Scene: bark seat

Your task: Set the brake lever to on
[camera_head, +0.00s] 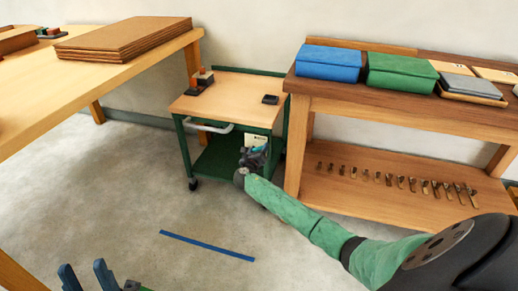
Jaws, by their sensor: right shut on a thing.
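The green cart (240,98) with a pale wooden top stands between the two benches, on dark casters. My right arm reaches to the cart's front right side. My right gripper (254,157) is small and dark there, beside the cart's lower shelf, and is shut on what appears to be the brake lever. The lever itself is mostly hidden behind the gripper, so its setting cannot be told. A small white card (256,140) shows just above the gripper. My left gripper (87,275) is at the bottom left, with two blue-grey fingers apart and nothing seen between them.
The cart top carries a red and black tool (202,78) and a small black block (270,99). A wooden bench (100,75) stands left, another with blue and green boxes (330,62) right. A blue strip (207,246) lies on open floor.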

